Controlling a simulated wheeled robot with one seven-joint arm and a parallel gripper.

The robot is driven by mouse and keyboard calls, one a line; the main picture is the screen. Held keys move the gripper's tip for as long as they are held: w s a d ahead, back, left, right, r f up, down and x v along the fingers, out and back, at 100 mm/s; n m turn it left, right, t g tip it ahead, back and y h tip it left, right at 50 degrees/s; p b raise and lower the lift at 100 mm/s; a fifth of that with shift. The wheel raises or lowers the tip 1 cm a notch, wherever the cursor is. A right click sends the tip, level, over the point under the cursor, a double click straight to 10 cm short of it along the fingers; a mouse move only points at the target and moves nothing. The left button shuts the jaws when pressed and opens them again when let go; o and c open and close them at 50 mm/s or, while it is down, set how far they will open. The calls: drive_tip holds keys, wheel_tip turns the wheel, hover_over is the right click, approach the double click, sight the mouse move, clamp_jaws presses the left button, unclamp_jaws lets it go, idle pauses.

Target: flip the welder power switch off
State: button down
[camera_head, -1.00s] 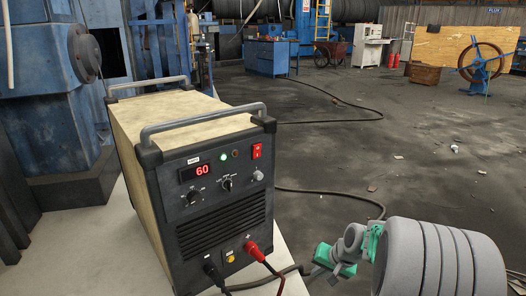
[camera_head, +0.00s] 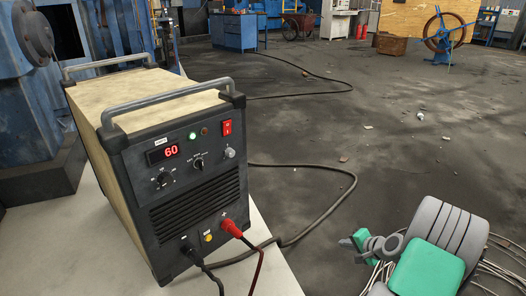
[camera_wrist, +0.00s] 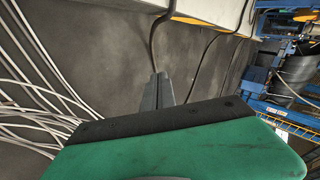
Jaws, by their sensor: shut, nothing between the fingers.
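The welder (camera_head: 165,165) stands on a pale table at the left of the head view, its front panel facing me. Its red power switch (camera_head: 227,128) is at the panel's upper right; its position is too small to tell. The display reads 60 in red and a green light glows beside it. My gripper (camera_head: 347,243) is at the lower right of the head view, to the right of the welder and well apart from the switch. In the wrist view my gripper's fingers (camera_wrist: 157,92) are together and empty. The welder's front does not show in the wrist view.
The pale table (camera_head: 60,240) ends just right of the welder. Black and red cables (camera_head: 245,240) plug into the welder's lower front. A dark hose (camera_head: 330,205) runs over the floor, and thin pale cables (camera_wrist: 40,95) show in the wrist view.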

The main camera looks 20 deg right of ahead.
drive_tip(key=a+r+n+g, duration=0.2)
drive_tip(key=a+r+n, duration=0.25)
drive_tip(key=a, duration=0.45)
drive_tip(key=a+r+n+g, duration=0.25)
drive_tip(key=a+r, duration=0.25)
drive_tip(key=a, duration=0.5)
drive_tip(key=s+a+r+n+g, duration=0.1)
drive_tip(key=s+a+r+n, duration=0.1)
drive_tip(key=s+a, duration=0.3)
drive_tip(key=s+a+r+n+g, duration=0.1)
drive_tip(key=s+a+r+n, duration=0.1)
drive_tip(key=s+a, duration=0.3)
drive_tip(key=s+a+r+n+g+h, duration=0.1)
drive_tip(key=s+a+r+n, duration=0.1)
drive_tip(key=s+a, duration=0.3)
drive_tip(key=shift+s+r+n, duration=0.3)
drive_tip(key=shift+s+r, duration=0.35)
drive_tip(key=shift+s, duration=0.25)
